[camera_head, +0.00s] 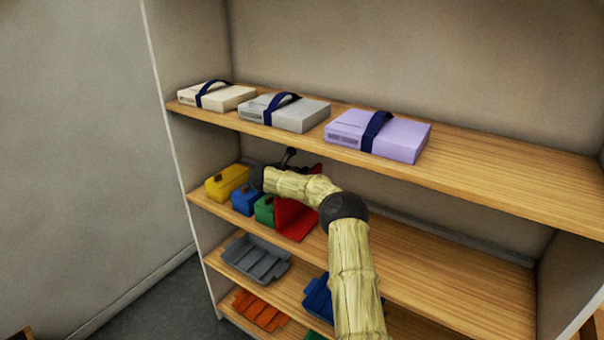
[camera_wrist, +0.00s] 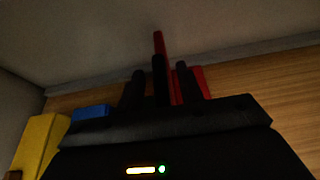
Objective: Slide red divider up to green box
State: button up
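The red divider (camera_head: 291,216) stands on the second shelf, just right of the green box (camera_head: 264,211) in the head view. They look close together, but I cannot tell whether they touch. My arm hides part of the divider's upper area. In the wrist view my gripper (camera_wrist: 159,82) is open, its dark fingers apart. A thin upright part of the red divider (camera_wrist: 159,42) shows between them, with more red beside the right finger. The green box is not visible in the wrist view.
A blue box (camera_head: 244,201) and a yellow box (camera_head: 226,183) stand left of the green box. The shelf above holds three strapped cases, the nearest being purple (camera_head: 350,131). Grey (camera_head: 256,259), orange and blue trays lie lower. The second shelf (camera_head: 440,264) is bare to the right.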

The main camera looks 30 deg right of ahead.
jog(key=shift+a+r, duration=0.1)
jog(key=shift+a, duration=0.2)
jog(key=shift+s, duration=0.1)
jog(key=shift+s+a+r, duration=0.1)
jog(key=shift+a+r, duration=0.05)
jog(key=shift+a, duration=0.05)
jog(key=b+v, duration=0.4)
jog(key=v, duration=1.2)
jog(key=shift+a, duration=0.45)
jog(key=shift+r, duration=0.1)
